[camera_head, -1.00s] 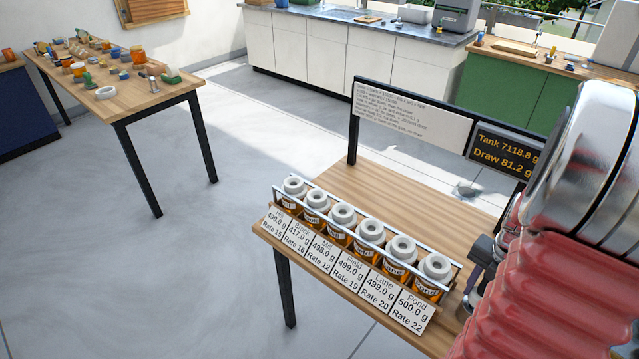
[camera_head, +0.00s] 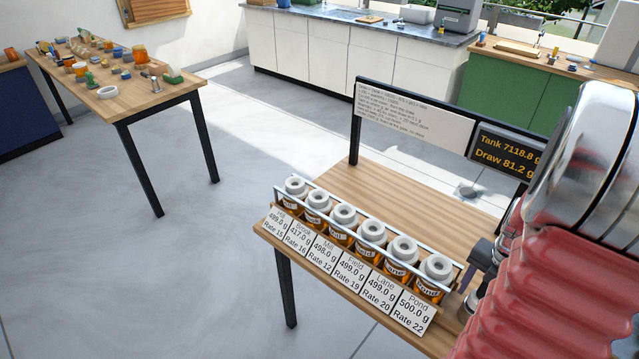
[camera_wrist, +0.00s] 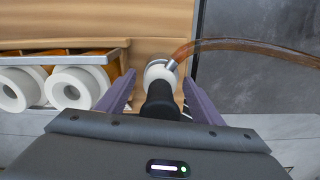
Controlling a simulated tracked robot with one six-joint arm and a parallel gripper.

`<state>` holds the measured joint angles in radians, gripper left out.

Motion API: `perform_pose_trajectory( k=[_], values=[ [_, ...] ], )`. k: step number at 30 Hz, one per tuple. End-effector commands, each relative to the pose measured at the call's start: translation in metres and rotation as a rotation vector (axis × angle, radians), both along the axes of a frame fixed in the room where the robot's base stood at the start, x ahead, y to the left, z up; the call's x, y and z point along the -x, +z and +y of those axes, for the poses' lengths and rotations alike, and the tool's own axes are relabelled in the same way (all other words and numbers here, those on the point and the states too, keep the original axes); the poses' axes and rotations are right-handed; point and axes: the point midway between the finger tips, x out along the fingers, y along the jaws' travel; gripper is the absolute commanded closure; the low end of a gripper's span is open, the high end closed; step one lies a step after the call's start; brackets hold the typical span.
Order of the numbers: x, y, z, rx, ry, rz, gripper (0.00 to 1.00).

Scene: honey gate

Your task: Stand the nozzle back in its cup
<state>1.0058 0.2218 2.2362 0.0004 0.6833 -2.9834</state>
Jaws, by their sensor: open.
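In the wrist view the nozzle (camera_wrist: 160,98) has a black grip, with a white round part and a metal fitting at its far end. An amber hose (camera_wrist: 245,45) curves off from the fitting to the right. My gripper (camera_wrist: 158,77) is open, with one purple finger on each side of the black grip and gaps visible between. No cup can be made out around the nozzle; whether it is seated in one, I cannot tell. In the head view my gripper (camera_head: 482,258) shows partly beside the rack's right end, and my red arm sleeve hides the nozzle.
A wire rack (camera_head: 452,270) of several white-lidded amber jars (camera_head: 400,258) stands left of my gripper, close by. Labels line the wooden table's (camera_head: 400,185) front edge. A display (camera_head: 507,150) reads Tank 7118.8 g, Draw 81.2 g. The tabletop behind the rack is clear.

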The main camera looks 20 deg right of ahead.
Motion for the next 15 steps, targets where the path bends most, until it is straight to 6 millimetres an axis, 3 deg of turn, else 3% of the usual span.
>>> perform_pose_trajectory(
  k=[15],
  values=[
    [0.000, 0.013, -0.001, 0.002, -0.001, -0.001, 0.40]
  ],
)
